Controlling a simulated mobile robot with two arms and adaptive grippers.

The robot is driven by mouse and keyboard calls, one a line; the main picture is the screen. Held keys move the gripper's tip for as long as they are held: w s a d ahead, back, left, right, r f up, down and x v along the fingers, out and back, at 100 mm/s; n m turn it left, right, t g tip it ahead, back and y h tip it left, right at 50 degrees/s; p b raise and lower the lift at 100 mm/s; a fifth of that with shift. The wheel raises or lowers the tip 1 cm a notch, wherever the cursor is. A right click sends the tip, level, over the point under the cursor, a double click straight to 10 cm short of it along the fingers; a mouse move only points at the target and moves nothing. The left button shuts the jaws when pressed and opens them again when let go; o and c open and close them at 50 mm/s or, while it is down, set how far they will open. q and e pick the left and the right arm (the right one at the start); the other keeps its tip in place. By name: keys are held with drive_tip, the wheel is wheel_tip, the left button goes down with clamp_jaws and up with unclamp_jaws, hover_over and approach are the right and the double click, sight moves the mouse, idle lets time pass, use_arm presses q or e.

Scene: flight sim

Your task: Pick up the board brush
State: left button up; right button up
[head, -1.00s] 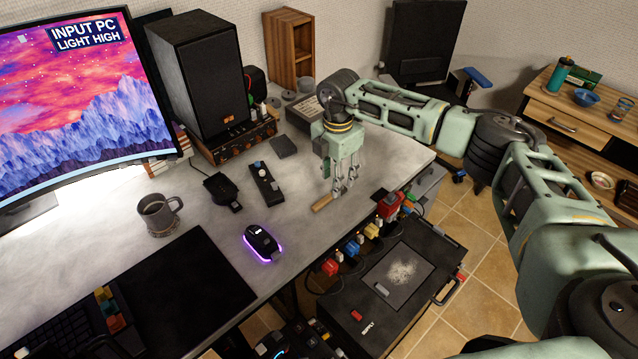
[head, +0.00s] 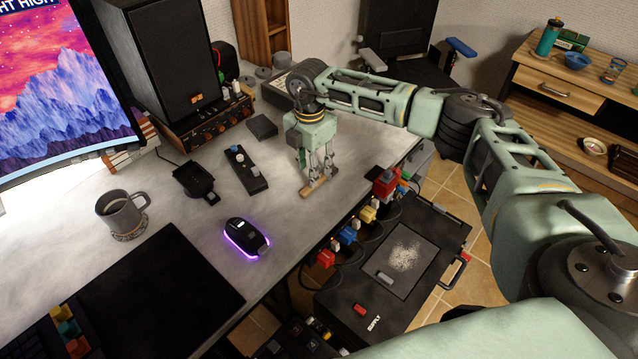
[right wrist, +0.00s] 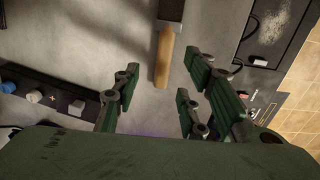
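The board brush (head: 318,186), with a light wooden handle, lies on the grey desk (head: 195,255) near its right edge in the head view. In the right wrist view its wooden handle (right wrist: 163,60) points toward my gripper and its dark end runs out at the top. My right gripper (head: 317,174) is over the brush, fingers pointing down. In the right wrist view the right gripper (right wrist: 160,98) is open, with the handle's end between the lines of its fingers and clear space on both sides. Whether the fingertips reach down beside the handle is unclear. My left gripper is not in view.
A black control strip (head: 245,168) lies left of the gripper, and a glowing mouse (head: 246,238) lies nearer. A mug (head: 121,214) and monitor (head: 60,110) stand further left. Coloured plugs (head: 347,235) and a black case (head: 395,270) are just past the desk edge.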

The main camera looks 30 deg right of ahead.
drive_tip(key=f+b, duration=0.2)
drive_tip(key=f, duration=0.1)
drive_tip(key=f+b, duration=0.1)
drive_tip(key=f, duration=0.1)
drive_tip(key=shift+s+a, duration=0.2)
drive_tip(key=shift+s, duration=0.15)
drive_tip(key=shift+c, duration=0.4)
clamp_jaws()
